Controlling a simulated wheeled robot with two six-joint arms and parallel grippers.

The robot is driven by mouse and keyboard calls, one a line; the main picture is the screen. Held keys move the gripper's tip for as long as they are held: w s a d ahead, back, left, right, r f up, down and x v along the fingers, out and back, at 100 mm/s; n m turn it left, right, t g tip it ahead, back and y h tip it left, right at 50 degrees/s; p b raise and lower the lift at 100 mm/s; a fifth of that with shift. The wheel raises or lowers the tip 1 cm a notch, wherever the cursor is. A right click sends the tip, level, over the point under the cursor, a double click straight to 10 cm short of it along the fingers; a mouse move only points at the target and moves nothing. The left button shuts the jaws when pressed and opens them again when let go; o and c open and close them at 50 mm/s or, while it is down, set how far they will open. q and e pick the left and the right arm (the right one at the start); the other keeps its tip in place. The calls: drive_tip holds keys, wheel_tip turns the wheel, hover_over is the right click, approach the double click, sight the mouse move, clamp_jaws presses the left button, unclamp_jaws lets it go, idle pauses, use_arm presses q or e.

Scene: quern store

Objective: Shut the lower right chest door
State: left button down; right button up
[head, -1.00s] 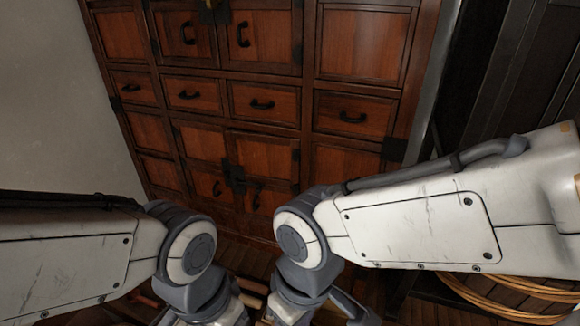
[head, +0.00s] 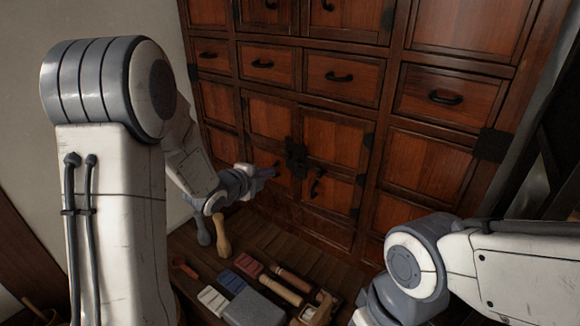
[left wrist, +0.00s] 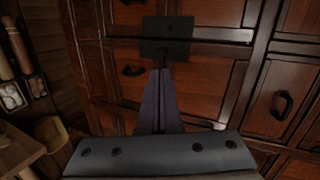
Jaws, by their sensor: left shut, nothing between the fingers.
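The wooden chest (head: 440,165) stands ahead. Its lower right door (head: 335,138) has a black handle (head: 316,187) and sits beside the lower left door (head: 268,110), with a dark iron lock plate (head: 296,157) where they meet. I cannot tell whether the right door stands slightly ajar. My left gripper (head: 275,171) is shut and empty, close to the door fronts, left of the plate and the right door's handle. In the left wrist view its dark fingers (left wrist: 160,100) are together, pointing at a black plate (left wrist: 165,37); contact is unclear. My right gripper is out of view.
On the floor before the chest are a wooden pestle (head: 221,237), a grey block (head: 255,308), small boxes such as a red one (head: 248,265), wooden rollers (head: 280,289) and a small crate (head: 318,310). Drawers (head: 343,76) above are shut. A pale wall is left.

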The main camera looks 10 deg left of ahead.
use_arm(q)
drive_tip(key=w+d+f+p, duration=0.1)
drive_tip(key=w+p, duration=0.1)
drive_tip(key=w, duration=0.4)
drive_tip(key=w+d+f+m+p, duration=0.1)
drive_tip(key=w+f+p, duration=0.1)
drive_tip(key=w, duration=0.5)
drive_tip(key=shift+w+d, duration=0.15)
drive_tip(key=shift+d, duration=0.1)
drive_tip(key=shift+t, duration=0.3)
